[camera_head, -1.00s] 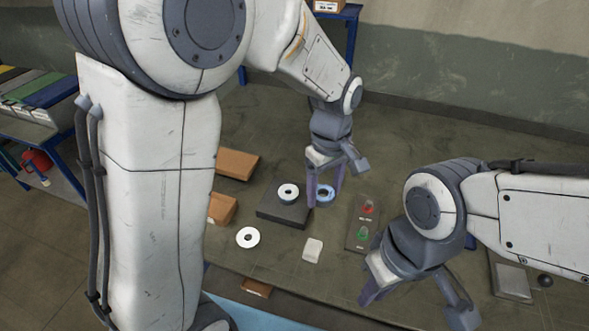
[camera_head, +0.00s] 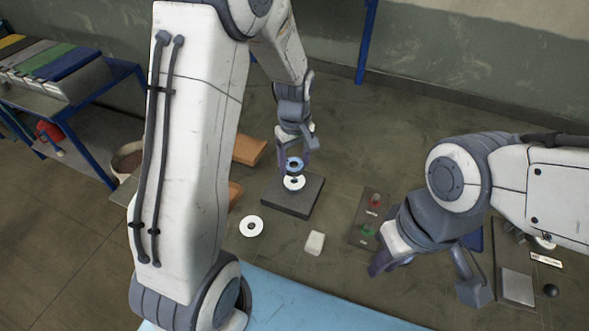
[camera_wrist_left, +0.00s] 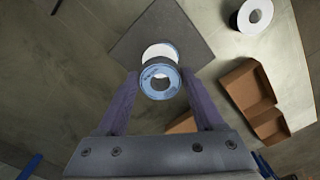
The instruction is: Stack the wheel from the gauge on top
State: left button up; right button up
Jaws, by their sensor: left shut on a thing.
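My left gripper (camera_head: 294,160) is shut on a wheel with a blue-rimmed label (camera_head: 294,165), also between the fingers in the left wrist view (camera_wrist_left: 160,78). The held wheel is above a white-faced wheel (camera_head: 293,184), which sits on a dark square block (camera_head: 312,198). In the left wrist view the white-faced wheel (camera_wrist_left: 160,50) is partly hidden behind the held one and looks offset from it. Whether the two touch I cannot tell. My right gripper (camera_head: 425,275) is open and empty at the front right.
Another white-faced wheel (camera_head: 251,226) lies on the table left of the block. A small white piece (camera_head: 315,242) lies in front. A panel with red and green buttons (camera_head: 367,218) lies right. Brown cardboard boxes (camera_head: 249,150) stand left, partly behind my arm.

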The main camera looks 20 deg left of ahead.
aim_at(295, 181)
pick_arm(q)
jog(key=shift+f+p, duration=0.4)
jog(key=shift+f, duration=1.65)
jog(key=shift+f, duration=0.1)
jog(key=o, duration=1.4)
notch_tip(295, 181, up, 12)
jog(key=f, duration=0.1)
jog(key=s+d+r+m, duration=0.4)
jog(key=s+d+m, duration=0.3)
jog(key=s+d, duration=0.15)
jog(key=s+d+m, duration=0.1)
jog(key=s+m, duration=0.2)
jog(key=s, duration=0.2)
jog(key=s+d+m, duration=0.2)
jog(key=s+m, duration=0.2)
jog(key=s, duration=0.1)
jog(key=s+d+m+h+b, duration=0.1)
jog(key=s+d+m, duration=0.1)
jog(key=s, duration=0.3)
jog(key=shift+d+m, duration=0.2)
jog(key=shift+m, duration=0.6)
